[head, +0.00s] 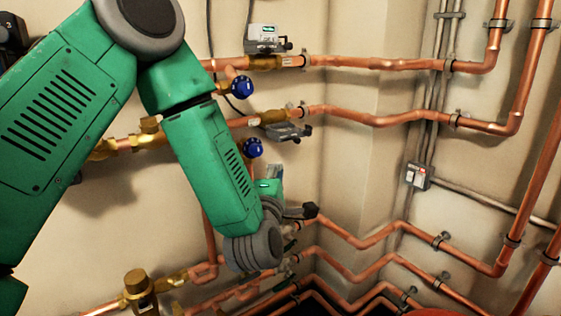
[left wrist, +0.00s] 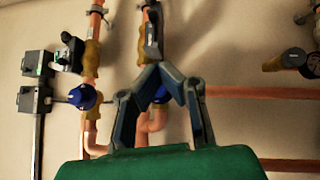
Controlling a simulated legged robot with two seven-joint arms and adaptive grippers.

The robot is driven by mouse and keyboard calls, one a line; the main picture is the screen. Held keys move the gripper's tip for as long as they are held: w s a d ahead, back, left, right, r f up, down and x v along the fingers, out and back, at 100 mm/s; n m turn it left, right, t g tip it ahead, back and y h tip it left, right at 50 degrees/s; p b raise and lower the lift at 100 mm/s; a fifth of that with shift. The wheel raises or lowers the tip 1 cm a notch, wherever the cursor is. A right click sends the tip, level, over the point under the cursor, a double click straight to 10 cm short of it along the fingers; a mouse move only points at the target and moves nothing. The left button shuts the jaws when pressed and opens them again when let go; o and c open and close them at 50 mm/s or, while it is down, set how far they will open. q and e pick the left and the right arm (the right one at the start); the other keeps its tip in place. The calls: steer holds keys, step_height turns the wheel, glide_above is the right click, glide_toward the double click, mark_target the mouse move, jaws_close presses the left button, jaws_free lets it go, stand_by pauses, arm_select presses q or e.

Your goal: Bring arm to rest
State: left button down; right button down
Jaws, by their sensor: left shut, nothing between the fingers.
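My left arm (head: 215,165) is green with grey joints. It comes in from the left of the head view and reaches down in front of the copper pipes. Its wrist end is low in the middle, and the fingers cannot be made out there. In the left wrist view my left gripper (left wrist: 158,72) is shut and empty, its dark fingers meeting in front of a vertical copper pipe and a blue valve knob. I cannot tell from the picture whether it touches them. My right gripper is not in view.
Copper pipes (head: 390,65) run along the beige walls and into the corner. Blue valve knobs (head: 242,87) and a meter (head: 265,38) sit close to the arm. A brass fitting (head: 137,285) is at the lower left. A small grey-white box (head: 417,177) hangs on the right wall.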

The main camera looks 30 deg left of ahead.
arm_select(q)
steer(key=shift+s+f, duration=0.3)
steer(key=shift+s, duration=0.4)
steer(key=shift+d, duration=0.15)
steer(key=s+d+f+m+g+h+p, duration=0.1)
steer(key=s+d+f+m+g+h, duration=0.15)
steer(key=s+f+m, duration=0.4)
steer(key=s+d+f+m+g+h+p, duration=0.15)
steer(key=f+m+g, duration=0.25)
steer(key=f, duration=0.6)
steer(key=s+d+f+m+g+h+p, duration=0.1)
steer(key=s+f+m+g+h, duration=0.3)
steer(key=f, duration=0.4)
steer(key=s+f+m+g, duration=0.3)
steer(key=s+f+m, duration=0.1)
steer(key=s, duration=0.6)
steer(key=s+f+m+g+p, duration=0.1)
steer(key=s+f+m+g, duration=0.3)
steer(key=s, duration=0.7)
steer(key=shift+a+m+y, duration=0.3)
steer(key=shift+a+m, duration=0.1)
steer(key=shift+m, duration=0.65)
steer(key=shift+s, duration=0.1)
